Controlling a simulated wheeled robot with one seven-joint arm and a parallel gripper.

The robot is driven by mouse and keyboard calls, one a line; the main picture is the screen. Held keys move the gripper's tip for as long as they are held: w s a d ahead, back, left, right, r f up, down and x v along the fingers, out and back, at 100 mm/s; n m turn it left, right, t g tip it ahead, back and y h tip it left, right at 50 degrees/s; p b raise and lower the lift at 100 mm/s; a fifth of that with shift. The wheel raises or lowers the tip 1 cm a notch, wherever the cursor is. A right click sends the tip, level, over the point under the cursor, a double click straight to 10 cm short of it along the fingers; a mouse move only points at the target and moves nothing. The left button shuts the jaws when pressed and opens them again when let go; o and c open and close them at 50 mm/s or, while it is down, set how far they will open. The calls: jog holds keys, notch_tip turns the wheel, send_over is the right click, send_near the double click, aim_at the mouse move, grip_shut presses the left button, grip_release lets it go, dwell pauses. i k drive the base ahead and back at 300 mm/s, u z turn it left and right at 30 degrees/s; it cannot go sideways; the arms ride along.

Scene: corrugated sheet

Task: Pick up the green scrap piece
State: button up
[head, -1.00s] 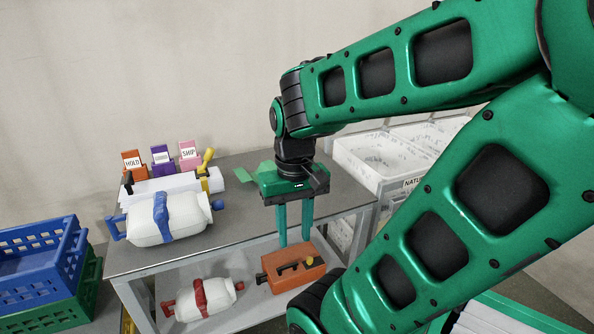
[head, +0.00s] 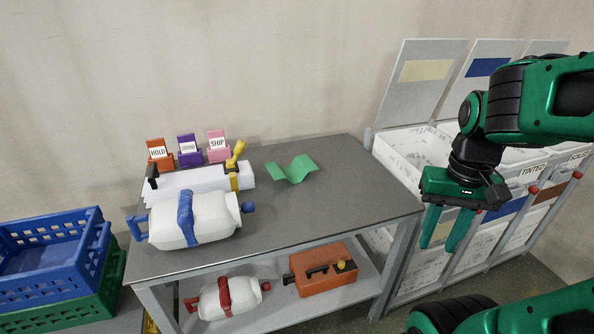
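The green scrap piece (head: 292,170) is a small wavy sheet lying on the grey tabletop (head: 300,211), towards its back right. Nothing covers it. My gripper (head: 442,246) points down to the right of the table, in front of the white bins. Its two green fingers are apart with nothing between them. It is well clear of the scrap piece.
Orange, purple and pink holders (head: 187,150) stand behind. An orange case (head: 322,268) lies below. White bins (head: 404,160) stand right.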

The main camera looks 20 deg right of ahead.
aim_at(301, 165)
jog(key=z, duration=0.1)
jog(key=i, duration=1)
jog(key=u, duration=0.05)
